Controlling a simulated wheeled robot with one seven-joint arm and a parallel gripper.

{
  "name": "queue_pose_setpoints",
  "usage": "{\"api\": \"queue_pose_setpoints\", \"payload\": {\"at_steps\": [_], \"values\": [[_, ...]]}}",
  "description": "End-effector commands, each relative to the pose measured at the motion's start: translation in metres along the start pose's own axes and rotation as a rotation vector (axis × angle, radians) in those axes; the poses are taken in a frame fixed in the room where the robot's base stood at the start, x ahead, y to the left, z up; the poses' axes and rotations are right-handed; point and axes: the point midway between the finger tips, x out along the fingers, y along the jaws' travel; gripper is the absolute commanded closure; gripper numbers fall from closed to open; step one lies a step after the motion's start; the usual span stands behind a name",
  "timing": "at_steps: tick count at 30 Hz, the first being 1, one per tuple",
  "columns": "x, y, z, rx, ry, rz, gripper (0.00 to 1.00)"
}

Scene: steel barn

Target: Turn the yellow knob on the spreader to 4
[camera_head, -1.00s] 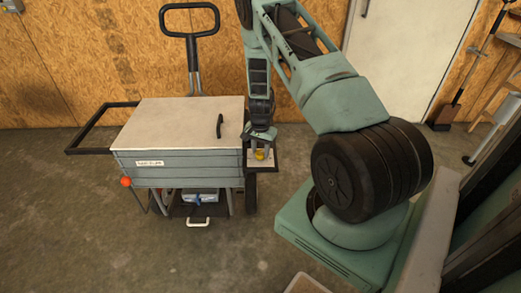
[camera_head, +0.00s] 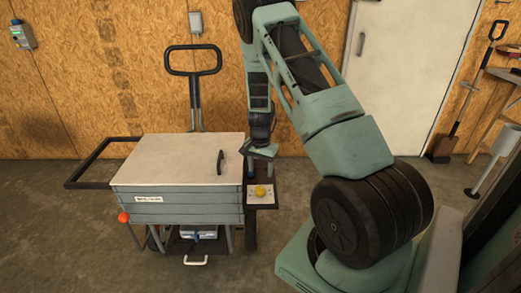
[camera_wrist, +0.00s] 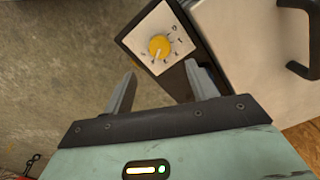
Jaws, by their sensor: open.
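The spreader (camera_head: 180,206) is a grey box cart with a pale lid, left of my arm. A yellow knob (camera_head: 261,190) sits on a white dial plate (camera_head: 270,197) at its right side. In the wrist view the yellow knob (camera_wrist: 159,46) shows face-on, with a dark mark toward its lower left. Marks ring it on the dial plate (camera_wrist: 150,26), too small to read surely. My gripper (camera_wrist: 161,70) is open and empty, its fingers apart from the knob. In the head view my gripper (camera_head: 260,153) is above the knob.
A black handle (camera_head: 220,161) stands up from the lid near the dial. A black push handle (camera_head: 193,60) rises behind the spreader, and a dark frame (camera_head: 75,175) juts left. A white door (camera_head: 395,70) is behind my arm.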

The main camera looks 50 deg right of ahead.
Motion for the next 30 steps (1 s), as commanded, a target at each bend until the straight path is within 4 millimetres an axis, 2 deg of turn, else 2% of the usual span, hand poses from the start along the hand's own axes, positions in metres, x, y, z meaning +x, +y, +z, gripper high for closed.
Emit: {"api": "queue_pose_setpoints", "payload": {"at_steps": [1, 6, 12, 18, 30], "values": [[-0.014, -0.001, 0.000, -0.002, 0.002, -0.003, 0.43], [-0.050, -0.001, 0.000, -0.001, 0.002, -0.002, 0.43], [-0.077, -0.001, 0.000, 0.000, 0.001, -0.001, 0.43], [-0.086, 0.000, 0.000, 0.000, 0.000, 0.001, 0.43], [-0.086, 0.000, 0.000, 0.001, -0.001, 0.000, 0.43]]}}
